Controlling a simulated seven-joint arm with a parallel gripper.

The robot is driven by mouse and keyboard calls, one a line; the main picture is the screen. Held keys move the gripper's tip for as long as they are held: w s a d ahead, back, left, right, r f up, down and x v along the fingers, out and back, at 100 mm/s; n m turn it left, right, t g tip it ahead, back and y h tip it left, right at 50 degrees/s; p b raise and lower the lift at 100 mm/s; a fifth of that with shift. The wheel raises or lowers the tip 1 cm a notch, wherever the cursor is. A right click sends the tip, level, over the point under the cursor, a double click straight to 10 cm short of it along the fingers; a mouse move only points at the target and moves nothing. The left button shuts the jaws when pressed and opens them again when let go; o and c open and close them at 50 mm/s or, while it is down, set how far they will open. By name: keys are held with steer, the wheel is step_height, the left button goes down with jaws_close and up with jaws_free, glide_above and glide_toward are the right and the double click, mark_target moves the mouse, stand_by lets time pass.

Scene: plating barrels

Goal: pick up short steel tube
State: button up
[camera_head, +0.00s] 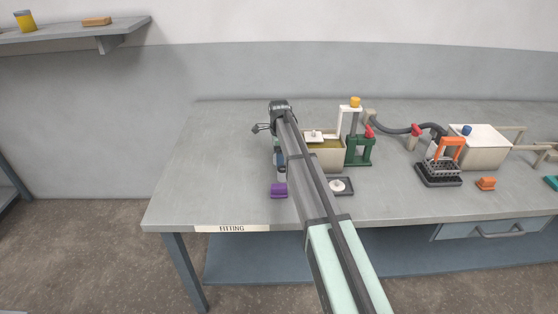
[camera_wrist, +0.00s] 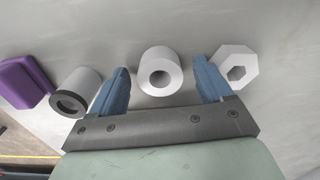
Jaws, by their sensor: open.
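A short pale-grey steel tube (camera_wrist: 161,72) with a round bore stands in the middle of the wrist view. My gripper (camera_wrist: 161,66) is open, with one blue finger at each side of the tube. Gaps show between the fingers and the tube, and nothing is held. In the head view my arm covers this spot, and I cannot make out the tube there.
Close left of the fingers is a pale cylinder with a dark ring end (camera_wrist: 75,93), then a purple block (camera_wrist: 22,82). A hexagonal nut (camera_wrist: 235,67) sits close right. In the head view, a tank (camera_head: 328,152) and green stand (camera_head: 360,150) are right of my arm; the bench's left is clear.

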steer(key=shift+f, duration=0.2)
steer(key=c, duration=1.1)
steer(key=shift+r, duration=0.1)
steer(key=shift+c, duration=0.2)
step_height(320, 180, up, 10)
